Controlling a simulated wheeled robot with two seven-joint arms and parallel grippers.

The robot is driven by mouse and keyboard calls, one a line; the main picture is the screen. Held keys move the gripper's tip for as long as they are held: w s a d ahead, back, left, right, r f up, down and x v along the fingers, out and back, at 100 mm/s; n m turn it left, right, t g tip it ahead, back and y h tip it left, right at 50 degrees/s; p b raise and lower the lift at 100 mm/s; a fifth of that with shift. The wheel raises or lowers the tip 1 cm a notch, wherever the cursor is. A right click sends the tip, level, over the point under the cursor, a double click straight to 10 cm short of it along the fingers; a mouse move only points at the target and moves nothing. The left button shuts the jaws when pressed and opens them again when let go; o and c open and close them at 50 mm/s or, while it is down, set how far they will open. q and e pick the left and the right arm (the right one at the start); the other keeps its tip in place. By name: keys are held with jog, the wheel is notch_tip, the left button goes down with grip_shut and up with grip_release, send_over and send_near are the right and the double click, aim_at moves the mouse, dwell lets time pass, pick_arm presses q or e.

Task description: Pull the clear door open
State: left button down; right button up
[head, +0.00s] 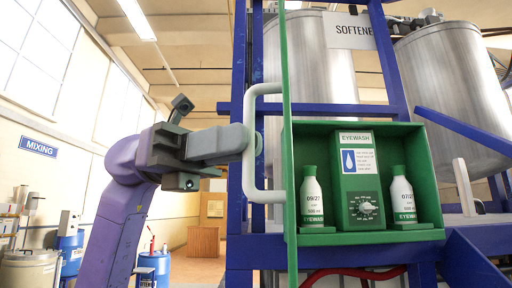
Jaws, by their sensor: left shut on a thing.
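The clear door (288,150) of the green eyewash box (300,140) shows almost edge-on, as a thin green upright strip at the box's left side. It stands swung out from the box front, so the inside is exposed. A white D-shaped handle (264,196) sticks out from the door's left face. My left gripper (250,142) reaches in from the left and is shut on the upright bar of the handle. Its fingertips partly hide the bar. My right gripper is not in view.
Blue frame posts (239,110) surround the box. Steel tanks (455,85) stand behind. Open floor shows at lower left.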

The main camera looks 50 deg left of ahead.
pick_arm(q)
jog(key=shift+a, duration=0.15)
jog(key=c, duration=1.2)
grip_release()
jog(key=shift+o, duration=0.2)
jog(key=shift+w+a, duration=0.1)
jog(key=shift+w, duration=0.05)
jog(key=v, duration=1)
jog(key=shift+a, duration=0.25)
